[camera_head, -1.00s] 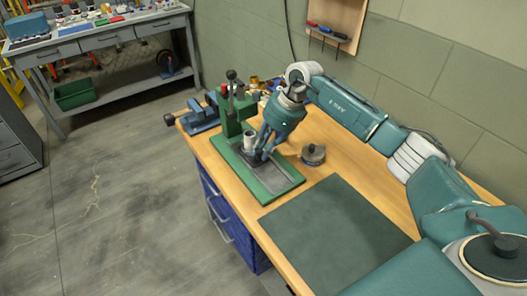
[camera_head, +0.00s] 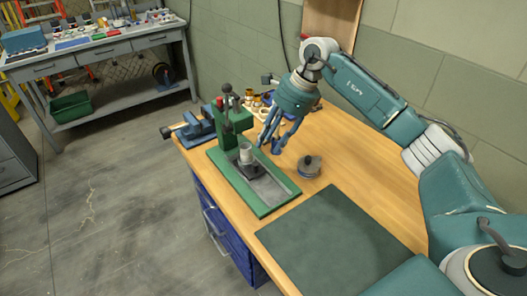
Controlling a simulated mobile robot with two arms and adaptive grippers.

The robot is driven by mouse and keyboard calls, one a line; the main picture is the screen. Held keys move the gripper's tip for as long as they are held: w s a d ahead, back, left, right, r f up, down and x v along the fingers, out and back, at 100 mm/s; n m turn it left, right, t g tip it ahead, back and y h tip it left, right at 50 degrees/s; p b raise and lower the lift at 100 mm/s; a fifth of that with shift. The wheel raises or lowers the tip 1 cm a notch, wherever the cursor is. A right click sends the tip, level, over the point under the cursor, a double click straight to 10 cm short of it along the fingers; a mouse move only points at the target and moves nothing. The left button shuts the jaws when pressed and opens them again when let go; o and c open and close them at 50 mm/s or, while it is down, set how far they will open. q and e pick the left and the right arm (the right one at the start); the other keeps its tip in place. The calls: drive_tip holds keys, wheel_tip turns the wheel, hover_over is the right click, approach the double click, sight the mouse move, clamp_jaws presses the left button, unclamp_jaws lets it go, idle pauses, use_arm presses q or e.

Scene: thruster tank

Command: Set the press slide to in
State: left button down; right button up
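The green press (camera_head: 231,122) stands on the wooden bench, with its long green base (camera_head: 275,203) reaching toward the front right. The dark press slide (camera_head: 244,170) lies on the base near the column, at the far end of the grey track (camera_head: 272,188). A pale metal cylinder (camera_head: 246,154) stands upright on the slide. My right gripper (camera_head: 269,148) points down above and to the right of the press, apart from the slide. Its fingers are spread with nothing between them. My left gripper is out of view.
A round dark-topped metal piece (camera_head: 310,166) sits on the bench right of the press. A blue vise (camera_head: 196,127) is to the left, and small brass parts (camera_head: 255,101) are behind. A dark green mat (camera_head: 335,240) covers the front. A grey workbench (camera_head: 100,60) stands far left.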

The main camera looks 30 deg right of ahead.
drive_tip(key=shift+v, duration=1.2)
drive_tip(key=shift+s+a+f, duration=0.1)
drive_tip(key=shift+a, duration=0.05)
drive_tip(key=c, duration=0.8)
drive_tip(key=s+a+m+h, duration=0.1)
drive_tip(key=s+m, duration=0.1)
drive_tip(key=m, duration=0.1)
drive_tip(key=s+a+m+h, duration=0.1)
drive_tip(key=s+m, duration=0.1)
drive_tip(key=m, duration=0.1)
drive_tip(key=s+a+f+m+h, duration=0.1)
drive_tip(key=s+a+m, duration=0.1)
drive_tip(key=m, duration=0.2)
drive_tip(key=shift+f+h, duration=0.1)
drive_tip(key=shift+h, duration=0.2)
clamp_jaws()
drive_tip(key=f+m, duration=0.1)
drive_tip(key=f, duration=0.2)
drive_tip(key=f+m+p, duration=0.1)
drive_tip(key=f, duration=0.2)
drive_tip(key=w+f+p, duration=0.1)
drive_tip(key=f, duration=0.2)
drive_tip(key=shift+a+f+m+h, duration=0.2)
drive_tip(key=shift+f+m+h, duration=0.1)
drive_tip(key=shift+m, duration=0.1)
drive_tip(key=w+p, duration=0.2)
drive_tip(key=w, duration=0.1)
drive_tip(key=shift+w+d, duration=0.1)
drive_tip(key=shift+w, duration=0.55)
